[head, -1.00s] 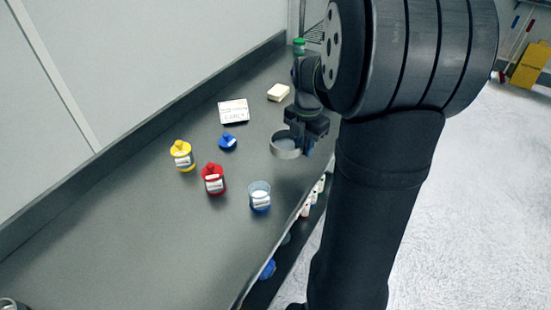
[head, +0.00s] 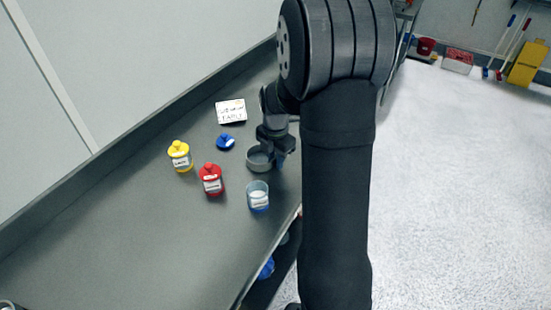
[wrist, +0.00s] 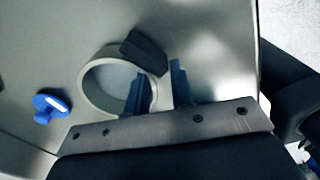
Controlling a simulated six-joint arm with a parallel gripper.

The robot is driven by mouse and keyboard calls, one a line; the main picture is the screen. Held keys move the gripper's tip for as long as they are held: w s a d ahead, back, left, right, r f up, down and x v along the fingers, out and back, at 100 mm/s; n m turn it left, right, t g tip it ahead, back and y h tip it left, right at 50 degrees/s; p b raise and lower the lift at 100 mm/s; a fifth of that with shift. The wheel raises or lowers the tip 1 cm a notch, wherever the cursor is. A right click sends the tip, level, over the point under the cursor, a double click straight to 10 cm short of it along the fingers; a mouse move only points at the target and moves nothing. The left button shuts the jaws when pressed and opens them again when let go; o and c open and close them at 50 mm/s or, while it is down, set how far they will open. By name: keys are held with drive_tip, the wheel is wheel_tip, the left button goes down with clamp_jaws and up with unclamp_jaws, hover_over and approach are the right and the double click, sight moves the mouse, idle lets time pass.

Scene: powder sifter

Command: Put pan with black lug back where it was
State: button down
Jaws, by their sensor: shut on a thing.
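The pan (head: 258,163) is a shallow grey round ring beside my gripper (head: 277,150) in the head view.
On the grey counter (head: 130,225) stand a yellow bottle (head: 180,157), a red bottle (head: 211,180) and a clear jar with white powder (head: 258,197). A blue lid (head: 225,142) and a white card (head: 231,111) lie nearby. The near-left counter is clear.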

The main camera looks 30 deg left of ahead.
drive_tip(key=shift+f, duration=0.15)
drive_tip(key=c, duration=1.2)
unclamp_jaws()
drive_tip(key=shift+c, duration=0.2)
wheel_tip(320, 180, up, 12)
